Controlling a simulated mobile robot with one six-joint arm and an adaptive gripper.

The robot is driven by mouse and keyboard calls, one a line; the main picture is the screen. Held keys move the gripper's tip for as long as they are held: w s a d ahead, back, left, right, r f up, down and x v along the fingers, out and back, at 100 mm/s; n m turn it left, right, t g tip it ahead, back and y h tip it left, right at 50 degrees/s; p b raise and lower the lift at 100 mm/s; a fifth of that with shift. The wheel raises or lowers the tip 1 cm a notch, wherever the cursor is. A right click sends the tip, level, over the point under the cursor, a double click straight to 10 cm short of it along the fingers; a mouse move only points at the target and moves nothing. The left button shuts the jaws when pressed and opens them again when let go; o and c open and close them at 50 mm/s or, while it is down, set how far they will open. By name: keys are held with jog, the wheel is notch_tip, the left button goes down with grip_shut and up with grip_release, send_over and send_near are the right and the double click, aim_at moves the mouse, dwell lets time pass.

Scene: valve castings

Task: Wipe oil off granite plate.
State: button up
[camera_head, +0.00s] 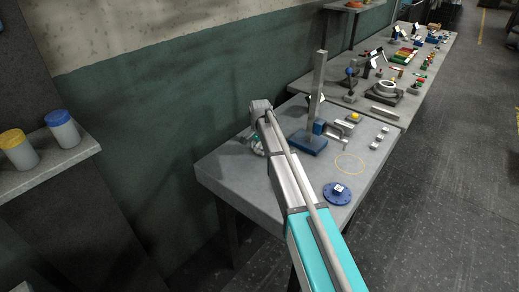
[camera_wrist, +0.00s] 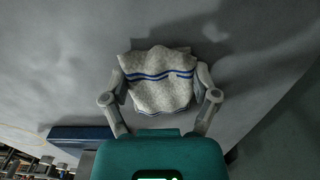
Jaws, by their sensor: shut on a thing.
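In the wrist view my gripper (camera_wrist: 160,88) is shut on a light grey cloth (camera_wrist: 160,75) with blue stripes. The cloth is bunched between the two fingers, over the grey plate surface (camera_wrist: 60,60). I cannot tell whether it touches the surface. In the head view the grey plate (camera_head: 225,170) forms the near bench top, and my arm reaches over its left part, hiding most of the gripper. A thin yellowish ring (camera_head: 350,163) shows on the plate, right of my arm. Dark patches around the cloth look like shadow; I cannot make out oil.
A stand with a blue base (camera_head: 308,143) and tall column is right of my arm. A blue round flange (camera_head: 337,194) lies near the front edge. Small metal blocks (camera_head: 376,146) sit at the right. A shelf with two capped jars (camera_head: 62,128) is at left.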

aim_at(254, 157)
jog(key=shift+w+d, duration=0.15)
jog(key=shift+w, duration=0.05)
jog(key=shift+w+d, duration=0.95)
jog(key=shift+w, duration=0.25)
jog(key=shift+f, duration=0.1)
jog(key=shift+s, duration=0.15)
jog(key=shift+s+a, duration=0.1)
jog(key=shift+s, duration=0.05)
jog(key=shift+s+a, duration=1)
jog(key=shift+s, duration=0.05)
jog(key=shift+s+a, duration=1.1)
jog(key=shift+s, duration=0.3)
jog(key=shift+s, duration=0.1)
